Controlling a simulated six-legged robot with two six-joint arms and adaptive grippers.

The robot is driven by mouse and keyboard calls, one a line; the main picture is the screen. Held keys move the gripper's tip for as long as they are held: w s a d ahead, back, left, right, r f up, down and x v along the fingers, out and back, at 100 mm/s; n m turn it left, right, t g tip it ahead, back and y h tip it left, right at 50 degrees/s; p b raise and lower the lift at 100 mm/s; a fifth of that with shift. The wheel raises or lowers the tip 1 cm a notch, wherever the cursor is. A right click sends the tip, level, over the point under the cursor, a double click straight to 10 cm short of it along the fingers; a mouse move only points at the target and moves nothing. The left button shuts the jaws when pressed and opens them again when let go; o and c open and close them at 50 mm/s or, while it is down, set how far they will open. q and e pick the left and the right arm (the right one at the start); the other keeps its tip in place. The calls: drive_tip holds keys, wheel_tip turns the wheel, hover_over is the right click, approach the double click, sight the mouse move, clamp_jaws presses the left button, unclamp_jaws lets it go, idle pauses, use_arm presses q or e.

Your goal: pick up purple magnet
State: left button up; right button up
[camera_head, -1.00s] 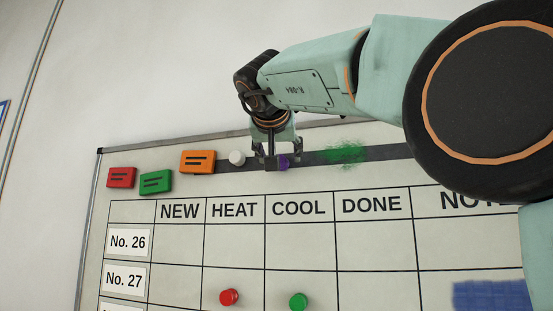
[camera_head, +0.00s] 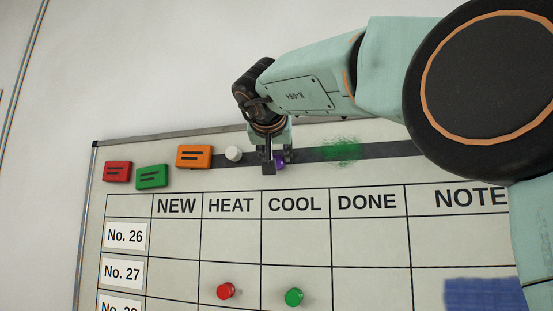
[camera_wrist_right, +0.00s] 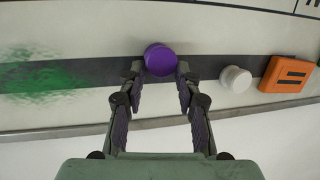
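The purple magnet (camera_head: 281,162) sits on the dark strip along the whiteboard's top, partly hidden by my right gripper (camera_head: 277,164) in the head view. In the right wrist view the purple magnet (camera_wrist_right: 160,59) lies between the two fingertips of my right gripper (camera_wrist_right: 160,72). The fingertips stand close on both sides of it, with almost no gap, and look shut on it. The magnet appears still against the board. My left gripper is not in view.
A white magnet (camera_head: 233,153) is left of the purple one, then orange (camera_head: 194,156), green (camera_head: 152,176) and red (camera_head: 117,171) blocks. A red (camera_head: 226,291) and a green magnet (camera_head: 293,297) sit lower on the chart. A green smudge (camera_head: 342,149) marks the strip's right.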

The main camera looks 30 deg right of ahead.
drive_tip(key=shift+s+d, duration=0.15)
drive_tip(key=shift+d, duration=0.05)
drive_tip(key=shift+c, duration=1.3)
drive_tip(key=shift+a, duration=0.1)
drive_tip(key=shift+r, duration=0.1)
